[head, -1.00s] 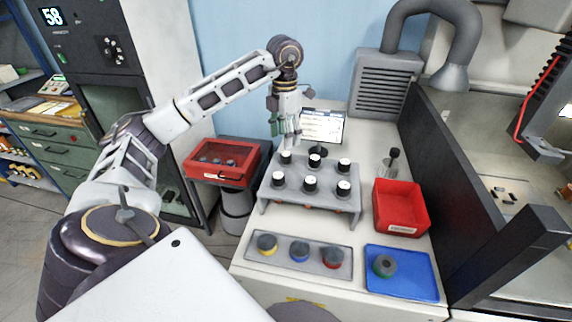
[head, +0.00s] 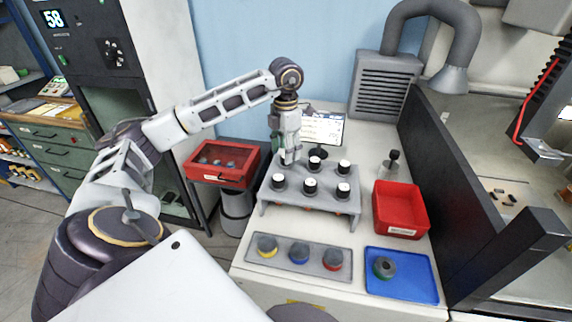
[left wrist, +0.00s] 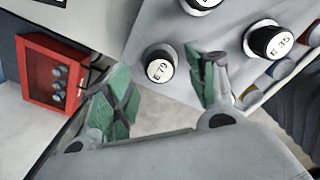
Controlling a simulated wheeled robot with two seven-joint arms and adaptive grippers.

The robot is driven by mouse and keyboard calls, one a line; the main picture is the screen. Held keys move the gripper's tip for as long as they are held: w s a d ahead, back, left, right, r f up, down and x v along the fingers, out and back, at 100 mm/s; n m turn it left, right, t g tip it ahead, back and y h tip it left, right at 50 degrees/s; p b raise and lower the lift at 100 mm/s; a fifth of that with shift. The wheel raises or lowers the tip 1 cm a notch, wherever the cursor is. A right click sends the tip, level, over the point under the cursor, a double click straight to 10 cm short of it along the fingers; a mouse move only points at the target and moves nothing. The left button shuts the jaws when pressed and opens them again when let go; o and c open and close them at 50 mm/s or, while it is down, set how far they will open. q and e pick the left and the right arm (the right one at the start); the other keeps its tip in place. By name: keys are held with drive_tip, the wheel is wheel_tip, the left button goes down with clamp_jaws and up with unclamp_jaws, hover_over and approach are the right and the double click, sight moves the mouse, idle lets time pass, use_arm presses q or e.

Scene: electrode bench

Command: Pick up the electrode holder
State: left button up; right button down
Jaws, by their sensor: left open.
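Several black electrode holders with white caps stand upright in the grey rack (head: 296,198); two at the front are a left one (head: 278,182) and a middle one (head: 310,186). My left gripper (head: 288,158) points down over the rack's back left corner and hides the holder there. In the left wrist view the green-padded fingers of the left gripper (left wrist: 163,78) are open, with the holder marked E 79 (left wrist: 160,66) between and just beyond the tips, apparently not gripped. The holder marked E 35 (left wrist: 268,40) stands to the right. My right gripper is not in view.
A red lidded box (head: 222,163) stands left of the rack and a red bin (head: 400,210) right of it. In front lie a grey tray (head: 283,262) with coloured knobs and a blue tray (head: 415,275).

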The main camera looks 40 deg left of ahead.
use_arm(q)
drive_tip(key=shift+f, duration=1.45)
drive_tip(key=shift+c, duration=0.4)
drive_tip(key=c, duration=0.9)
clamp_jaws()
drive_tip(key=shift+w+r, duration=0.1)
drive_tip(key=shift+r, duration=0.75)
wheel_tip(320, 180, up, 6)
drive_tip(key=shift+r, duration=1.15)
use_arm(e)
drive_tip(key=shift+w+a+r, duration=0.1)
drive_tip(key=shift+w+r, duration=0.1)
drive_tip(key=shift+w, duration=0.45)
